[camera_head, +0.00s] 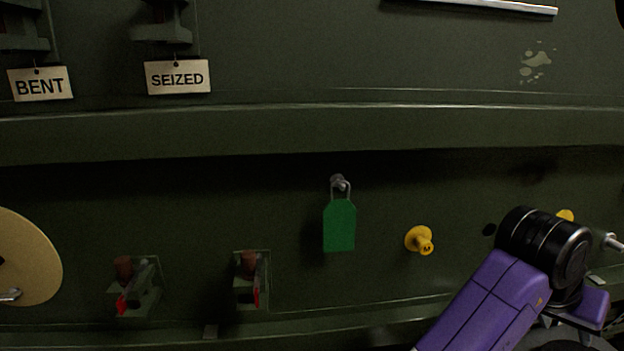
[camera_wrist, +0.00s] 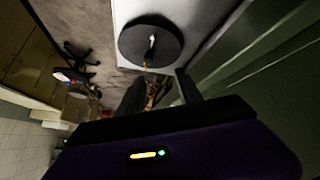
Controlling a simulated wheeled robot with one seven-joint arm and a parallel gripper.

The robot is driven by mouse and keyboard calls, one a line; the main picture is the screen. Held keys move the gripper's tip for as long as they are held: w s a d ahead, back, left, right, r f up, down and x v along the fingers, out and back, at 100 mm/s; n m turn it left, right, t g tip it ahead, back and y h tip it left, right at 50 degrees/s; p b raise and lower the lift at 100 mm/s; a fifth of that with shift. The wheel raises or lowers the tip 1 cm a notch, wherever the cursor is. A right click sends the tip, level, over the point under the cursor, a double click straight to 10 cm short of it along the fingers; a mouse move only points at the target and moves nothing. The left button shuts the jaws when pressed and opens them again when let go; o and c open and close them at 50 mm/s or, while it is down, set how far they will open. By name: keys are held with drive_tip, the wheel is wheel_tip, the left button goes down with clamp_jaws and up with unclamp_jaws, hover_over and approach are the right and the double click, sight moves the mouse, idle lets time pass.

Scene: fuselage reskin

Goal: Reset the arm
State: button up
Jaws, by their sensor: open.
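My arm, purple with a black joint, shows at the lower right of the head view, in front of the dark green panel (camera_head: 450,180). My gripper's fingers do not show clearly in the head view. In the wrist view my gripper (camera_wrist: 160,85) shows as two dark fingers set apart, open, with nothing seen held between them. Beyond the fingertips is a dark round disc (camera_wrist: 135,45) with a light centre on a pale surface (camera_wrist: 120,12).
A green tag (camera_head: 340,226) hangs from a peg. A yellow knob (camera_head: 419,240) sits left of my arm. Two red-marked latches (camera_head: 138,288) (camera_head: 251,280) are at lower left. A tan disc (camera_head: 28,255) is at far left. "BENT" (camera_head: 40,84) and "SEIZED" (camera_head: 178,77) tags hang above.

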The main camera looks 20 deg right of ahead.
drive_tip(key=w+d+r+n+t+h, duration=0.5)
drive_tip(key=r+n+t+h, duration=0.1)
drive_tip(key=n+t+h, duration=0.15)
drive_tip(key=a+f+n+t+y, duration=0.75)
drive_tip(key=a+f+n, duration=0.35)
drive_tip(key=a, duration=0.4)
drive_tip(key=s+a+f+y, duration=0.1)
drive_tip(key=s+a+f, duration=0.1)
drive_tip(key=a, duration=0.1)
drive_tip(key=s+a+f+t+y, duration=0.1)
drive_tip(key=s+a+f+y, duration=0.1)
drive_tip(key=s+a+f, duration=0.1)
drive_tip(key=s+a+f+n+y, duration=0.1)
drive_tip(key=s+a+f, duration=0.1)
drive_tip(key=a, duration=0.3)
drive_tip(key=shift+s+a+f+y, duration=0.15)
drive_tip(key=shift+s+f+y, duration=0.05)
drive_tip(key=shift+f+y, duration=0.2)
drive_tip(key=s+a+f+m+y, duration=0.1)
drive_tip(key=s+a+m+y, duration=0.2)
drive_tip(key=s+a, duration=0.8)
drive_tip(key=s+m, duration=0.1)
drive_tip(key=s, duration=0.1)
drive_tip(key=shift+s+a+g, duration=0.3)
drive_tip(key=shift+s, duration=0.05)
